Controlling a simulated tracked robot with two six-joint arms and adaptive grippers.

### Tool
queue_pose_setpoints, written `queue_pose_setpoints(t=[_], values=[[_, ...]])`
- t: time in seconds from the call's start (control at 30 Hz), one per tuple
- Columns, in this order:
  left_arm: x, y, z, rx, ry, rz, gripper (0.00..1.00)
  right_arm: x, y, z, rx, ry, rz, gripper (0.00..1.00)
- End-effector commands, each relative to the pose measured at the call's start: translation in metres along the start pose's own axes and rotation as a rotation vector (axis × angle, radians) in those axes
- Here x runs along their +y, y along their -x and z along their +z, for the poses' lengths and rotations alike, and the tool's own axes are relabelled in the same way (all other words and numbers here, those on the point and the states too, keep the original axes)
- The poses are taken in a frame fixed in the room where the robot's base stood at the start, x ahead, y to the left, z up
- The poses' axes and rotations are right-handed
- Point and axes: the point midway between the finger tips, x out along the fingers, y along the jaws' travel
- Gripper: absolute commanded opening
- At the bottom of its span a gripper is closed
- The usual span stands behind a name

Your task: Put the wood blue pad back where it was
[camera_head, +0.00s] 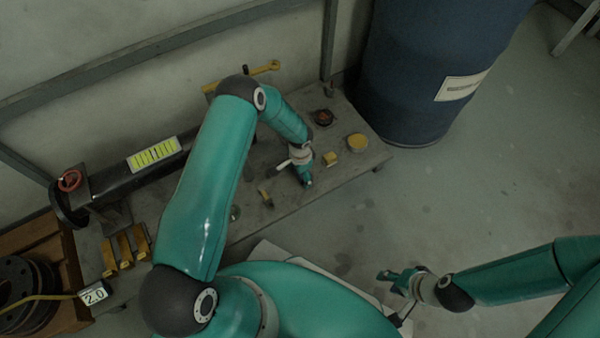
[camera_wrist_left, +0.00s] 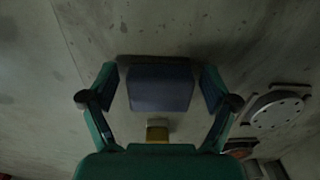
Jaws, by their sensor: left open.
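The blue pad (camera_wrist_left: 160,88) shows as a dark blue block in the middle of the left wrist view. It lies against the grey bench top, with a dark shadow along its upper edge. My left gripper (camera_wrist_left: 160,97) is open, one finger on each side of the pad, with small gaps visible. In the head view my left gripper (camera_head: 306,182) is low over the front part of the bench (camera_head: 345,180); the pad cannot be made out there. My right gripper (camera_head: 392,280) is over the floor, clear of the bench; its opening is too small to judge.
A yellow block (camera_head: 330,158), a yellow disc (camera_head: 357,142) and a red-and-black round part (camera_head: 322,117) stand on the bench's right. A yellow piece (camera_head: 265,197) lies left of my gripper. A blue barrel (camera_head: 425,70) stands behind. Floor at right is clear.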

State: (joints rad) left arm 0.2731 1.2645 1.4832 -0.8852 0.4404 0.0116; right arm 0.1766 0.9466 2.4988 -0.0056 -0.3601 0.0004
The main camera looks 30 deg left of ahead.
Motion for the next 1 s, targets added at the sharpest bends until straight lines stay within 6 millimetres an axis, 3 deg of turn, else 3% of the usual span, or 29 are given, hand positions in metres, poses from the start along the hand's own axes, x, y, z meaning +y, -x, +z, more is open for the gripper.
queue_pose_setpoints(t=[0.23, 0.6, 0.83, 0.93, 1.0], values=[[-0.001, 0.017, -0.001, 0.001, -0.001, -0.001, 0.87, -0.003, 0.009, 0.000, 0.000, 0.000, 0.000, 0.40], [0.000, 0.090, -0.001, 0.002, 0.000, -0.001, 0.87, -0.012, 0.034, 0.000, 0.000, 0.000, 0.000, 0.40], [0.001, 0.118, 0.000, 0.000, -0.001, 0.001, 0.87, -0.015, 0.042, 0.000, 0.000, 0.000, 0.000, 0.40], [0.013, 0.120, 0.001, 0.010, 0.013, 0.028, 0.87, -0.015, 0.043, 0.000, 0.000, 0.000, 0.000, 0.40], [0.034, 0.119, 0.005, 0.028, 0.041, 0.076, 0.87, -0.015, 0.043, 0.000, 0.000, 0.000, 0.000, 0.40]])
